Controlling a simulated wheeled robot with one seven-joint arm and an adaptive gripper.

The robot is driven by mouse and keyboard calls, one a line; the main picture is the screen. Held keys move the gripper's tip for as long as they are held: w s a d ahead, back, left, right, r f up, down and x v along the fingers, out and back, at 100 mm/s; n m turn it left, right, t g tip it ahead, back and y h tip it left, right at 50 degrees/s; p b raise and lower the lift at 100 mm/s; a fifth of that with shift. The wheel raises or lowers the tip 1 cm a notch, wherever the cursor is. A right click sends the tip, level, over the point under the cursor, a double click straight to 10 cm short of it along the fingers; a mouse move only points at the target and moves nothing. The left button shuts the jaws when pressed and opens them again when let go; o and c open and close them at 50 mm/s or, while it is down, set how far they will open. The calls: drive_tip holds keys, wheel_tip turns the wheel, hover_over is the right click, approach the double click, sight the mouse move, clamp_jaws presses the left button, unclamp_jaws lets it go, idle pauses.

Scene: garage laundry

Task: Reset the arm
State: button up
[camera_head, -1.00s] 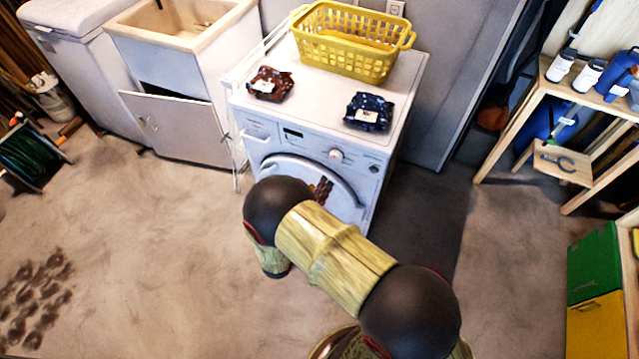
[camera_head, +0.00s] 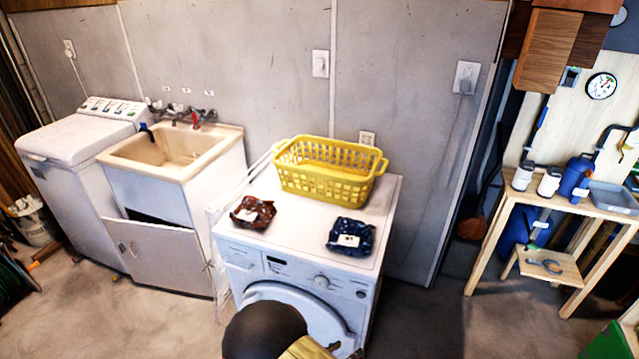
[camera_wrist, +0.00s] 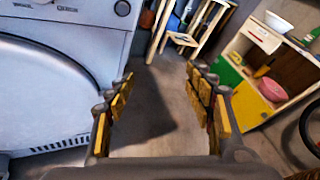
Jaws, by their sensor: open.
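My gripper (camera_wrist: 158,95) shows in the wrist view with its two yellow-padded fingers spread apart and nothing between them. It points over the bare floor, to the right of the white washing machine (camera_wrist: 60,75). In the head view only part of my arm shows at the bottom, in front of the washing machine (camera_head: 290,235); my gripper is hidden there.
A wooden shelf (camera_head: 480,240) stands right. Floor between is clear.

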drive_tip(key=s+d+r+m+g+y, duration=0.3)
drive_tip(key=s+r+m+g+y, duration=0.15)
drive_tip(key=s+r+m, duration=0.4)
drive_tip(key=s+d+r+m+g+y, duration=0.25)
drive_tip(key=s+r+m+g, duration=0.35)
drive_tip(key=r+m, duration=0.5)
drive_tip(key=s+d+r+m+t+y, duration=0.1)
drive_tip(key=d+r+m+t+y, duration=0.1)
drive_tip(key=r+m, duration=0.3)
drive_tip(key=s+d+r+m+t+y, duration=0.2)
drive_tip(key=d+r+m+t, duration=0.2)
drive_tip(key=r, duration=0.8)
drive_tip(key=shift+d+r+m, duration=0.2)
drive_tip(key=shift+d+m, duration=0.2)
drive_tip(key=shift+m, duration=0.75)
drive_tip(key=shift+t, duration=0.25)
